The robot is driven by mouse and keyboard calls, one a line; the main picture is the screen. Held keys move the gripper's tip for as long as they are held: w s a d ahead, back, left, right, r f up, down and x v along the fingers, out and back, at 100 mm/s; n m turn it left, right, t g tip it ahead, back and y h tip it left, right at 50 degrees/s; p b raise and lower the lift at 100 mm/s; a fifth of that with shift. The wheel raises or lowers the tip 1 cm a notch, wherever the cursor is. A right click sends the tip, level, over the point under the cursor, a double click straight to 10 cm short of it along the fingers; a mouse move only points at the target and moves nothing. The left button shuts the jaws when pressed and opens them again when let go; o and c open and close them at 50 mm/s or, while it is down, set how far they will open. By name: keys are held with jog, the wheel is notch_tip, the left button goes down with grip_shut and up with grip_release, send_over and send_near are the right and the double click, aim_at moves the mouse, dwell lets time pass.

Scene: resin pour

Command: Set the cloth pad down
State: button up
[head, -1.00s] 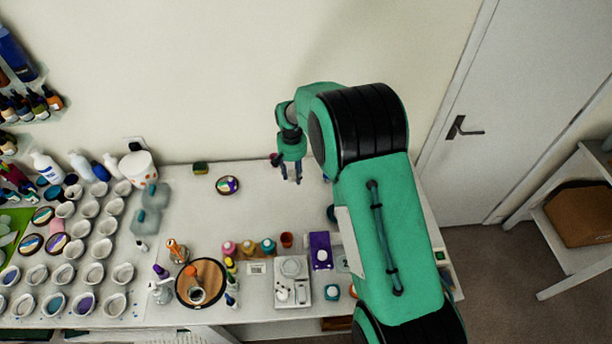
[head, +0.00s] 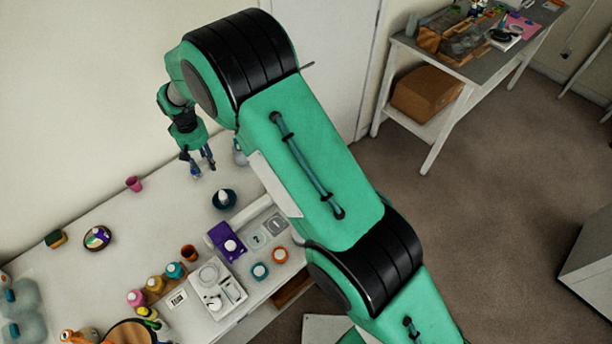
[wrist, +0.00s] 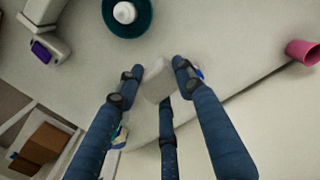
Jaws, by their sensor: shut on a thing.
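My gripper (head: 203,168) hangs over the back right part of the white worktable in the head view. In the wrist view the blue fingers of my gripper (wrist: 160,82) are closed around a small pale grey-white piece, which I take for the cloth pad (wrist: 156,80). The pad sits between the fingertips, partly covered by them. I cannot tell whether it touches the table.
A pink cup (head: 134,184) stands left of my gripper; it also shows in the wrist view (wrist: 302,52). A teal round dish with a white-topped item (head: 224,199) stands in front. A scale (head: 215,285) and several small pots are nearer the front edge.

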jog(key=w+d+b, duration=0.2)
jog(key=d+b, duration=0.1)
jog(key=d, duration=0.9)
jog(key=w+d+b, duration=0.3)
jog(key=d, duration=0.9)
jog(key=w+d+b, duration=0.3)
jog(key=d, duration=0.8)
jog(key=shift+d+f, duration=0.35)
jog(key=shift+d, duration=0.05)
jog(key=shift+f, duration=0.15)
jog(key=shift+f+b, duration=0.6)
jog(key=shift+f, duration=2.4)
jog(key=shift+f, duration=0.1)
jog(key=shift+f, duration=1.75)
jog(key=shift+f+b, duration=0.15)
jog(key=shift+b, duration=0.15)
jog(key=o, duration=1)
jog(key=shift+o, duration=0.2)
